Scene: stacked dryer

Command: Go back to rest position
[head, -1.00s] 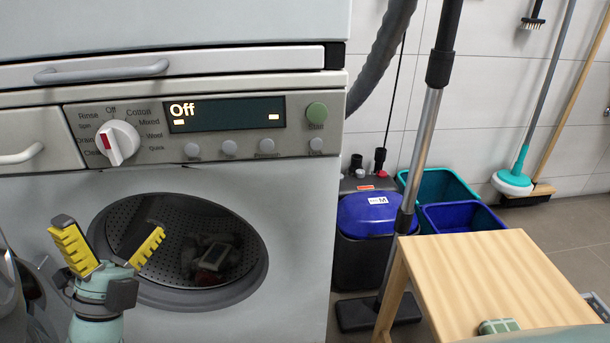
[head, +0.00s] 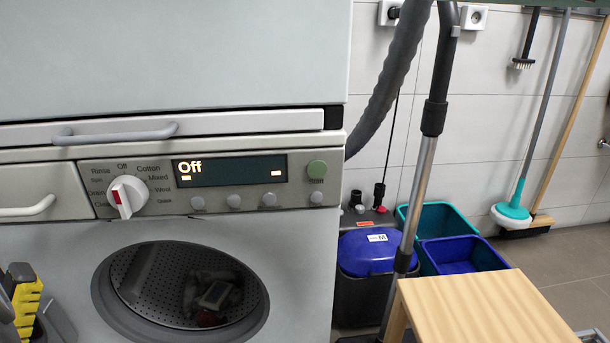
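My gripper (head: 22,305) is at the lower left edge of the head view, partly cut off by the frame. Only part of its yellow ribbed finger pads and dark links shows, so its opening cannot be judged. It is left of the lower machine's round drum opening (head: 120,312) and apart from it. Inside the perforated drum lies a dark, indistinct item (head: 212,297). The display (head: 230,171) above reads "Off", and the white dial (head: 127,196) with a red mark sits to its left.
A wooden table (head: 480,305) stands at the lower right. A vacuum tube (head: 424,160) leans beside the machine. A blue-lidded bin (head: 376,253), a teal bucket (head: 440,218) and a blue bucket (head: 465,257) stand behind it. Floor at the far right is clear.

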